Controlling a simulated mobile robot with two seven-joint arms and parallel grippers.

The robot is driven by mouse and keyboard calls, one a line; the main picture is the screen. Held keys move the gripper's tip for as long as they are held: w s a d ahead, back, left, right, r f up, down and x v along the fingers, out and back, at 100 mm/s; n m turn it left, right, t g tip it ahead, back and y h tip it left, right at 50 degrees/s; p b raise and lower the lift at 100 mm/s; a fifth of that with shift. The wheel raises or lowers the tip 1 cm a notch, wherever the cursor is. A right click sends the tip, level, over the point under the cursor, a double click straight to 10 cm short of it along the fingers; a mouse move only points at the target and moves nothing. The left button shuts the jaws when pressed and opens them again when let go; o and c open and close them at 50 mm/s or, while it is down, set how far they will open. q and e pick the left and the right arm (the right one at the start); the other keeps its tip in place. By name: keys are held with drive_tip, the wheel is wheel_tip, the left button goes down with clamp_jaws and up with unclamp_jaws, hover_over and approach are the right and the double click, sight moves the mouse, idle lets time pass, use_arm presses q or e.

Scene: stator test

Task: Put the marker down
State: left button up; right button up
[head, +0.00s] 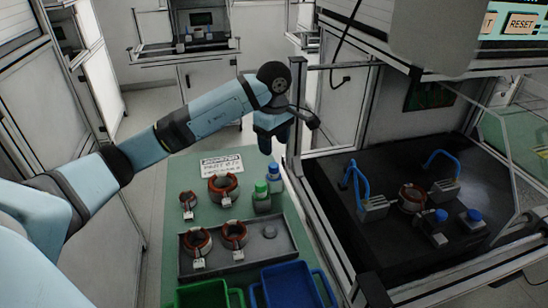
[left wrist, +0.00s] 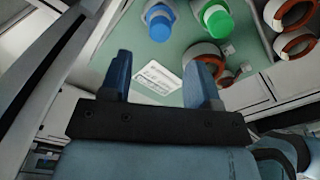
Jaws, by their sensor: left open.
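My left gripper (head: 273,141) hangs above the far end of the green table (head: 179,231), behind the two capped bottles in the head view. In the left wrist view its two blue fingers (left wrist: 161,72) are apart, with nothing between them. A bottle with a blue cap (head: 274,178) and a bottle with a green cap (head: 261,197) stand upright side by side on the table, apart from the gripper. They also show in the left wrist view, blue-capped (left wrist: 158,22) and green-capped (left wrist: 217,22). I cannot tell whether either is the marker; no pen-like marker is recognisable.
A printed sign (head: 222,164) and copper-wound stators (head: 223,188) are on the table. A grey tray (head: 268,248) holds more stators; green (head: 205,295) and blue (head: 290,287) bins are nearer. A metal frame post (head: 295,110) stands close right of the gripper, beside the dark test station (head: 340,235).

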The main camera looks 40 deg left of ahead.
use_arm(q)
drive_tip(key=shift+r, duration=1.95)
